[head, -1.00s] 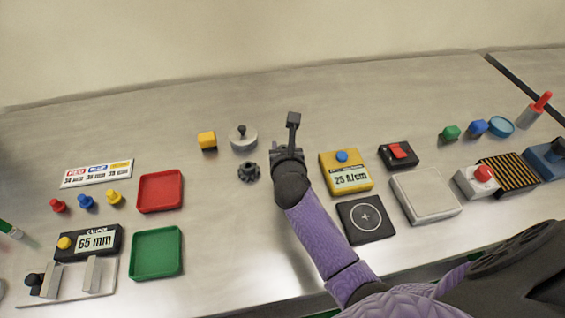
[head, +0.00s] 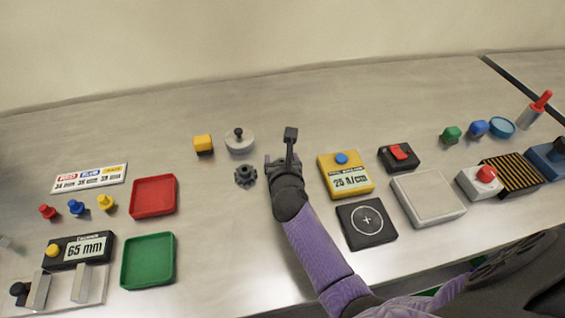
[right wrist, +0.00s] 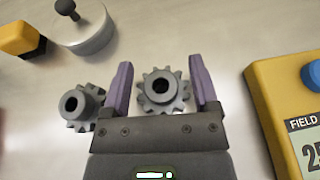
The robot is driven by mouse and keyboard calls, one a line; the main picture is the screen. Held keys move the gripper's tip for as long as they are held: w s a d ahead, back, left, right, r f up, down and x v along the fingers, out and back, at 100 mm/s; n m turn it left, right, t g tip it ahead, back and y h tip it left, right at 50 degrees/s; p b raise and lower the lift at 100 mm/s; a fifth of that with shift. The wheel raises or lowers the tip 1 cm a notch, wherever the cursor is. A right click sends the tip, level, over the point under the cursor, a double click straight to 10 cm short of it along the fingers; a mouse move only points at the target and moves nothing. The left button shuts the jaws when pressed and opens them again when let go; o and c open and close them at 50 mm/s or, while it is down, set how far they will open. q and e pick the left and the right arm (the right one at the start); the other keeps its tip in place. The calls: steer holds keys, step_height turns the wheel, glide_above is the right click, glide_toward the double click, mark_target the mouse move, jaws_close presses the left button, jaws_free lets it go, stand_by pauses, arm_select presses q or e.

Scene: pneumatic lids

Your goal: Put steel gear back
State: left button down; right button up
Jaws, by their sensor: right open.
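Two grey toothed gears show in the right wrist view. One gear (right wrist: 163,91) lies between the spread purple fingers of my right gripper (right wrist: 161,88), with a gap on each side. The other gear (right wrist: 80,106) lies just outside the left finger. In the head view one dark gear (head: 246,176) lies on the table left of my right gripper (head: 279,163); the gear between the fingers is hidden there by the gripper. My right gripper is open and low over the table. I cannot tell which gear is steel. My left gripper is not in view.
A round grey piece with a black knob (head: 239,141) and a yellow block (head: 203,144) stand behind the gears. A yellow field meter (head: 345,175) is to the right. Red (head: 153,196) and green (head: 148,261) trays lie left. The table between trays and gears is clear.

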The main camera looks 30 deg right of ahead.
steer(key=p+v, duration=0.4)
steer(key=v, duration=0.7)
steer(key=shift+r, duration=0.1)
steer(key=shift+s+a+r, duration=0.15)
steer(key=shift+s+a, duration=0.1)
steer(key=shift+s, duration=0.2)
